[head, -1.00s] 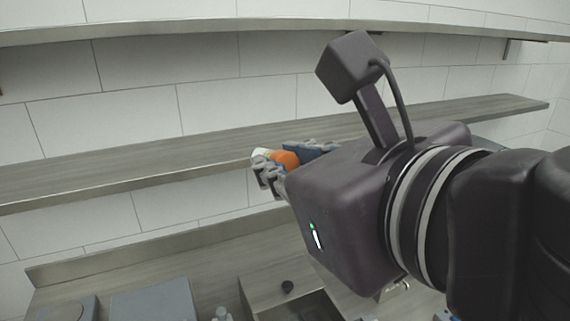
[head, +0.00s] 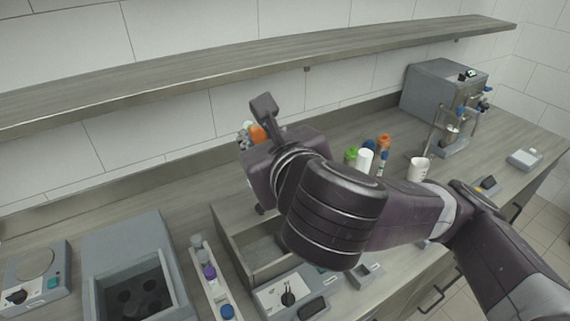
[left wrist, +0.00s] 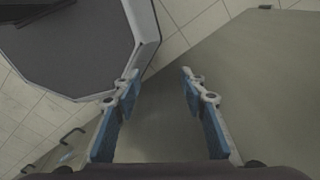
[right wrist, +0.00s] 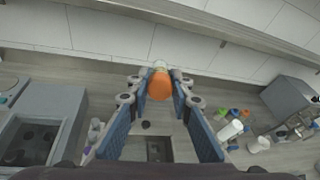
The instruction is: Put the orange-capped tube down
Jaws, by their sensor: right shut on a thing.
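The orange-capped tube (right wrist: 159,84) is held between the fingertips of my right gripper (right wrist: 160,88), which is shut on it. In the right wrist view its orange cap faces the camera and the pale body shows beyond it. In the head view the orange cap (head: 258,133) shows at the far end of my right gripper (head: 249,136), above the back of the counter and below the wall shelf. My left gripper (left wrist: 160,82) is open and empty in the left wrist view, over a plain grey surface. It is not seen in the head view.
On the counter (head: 330,130) stand a grey block with wells (head: 130,240), a rack (head: 212,290) with several capped tubes, and an open box (head: 235,240). Green- and orange-capped bottles, a white cup (head: 418,168) and a grey machine (head: 430,90) are at right. The shelf (head: 200,75) runs above.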

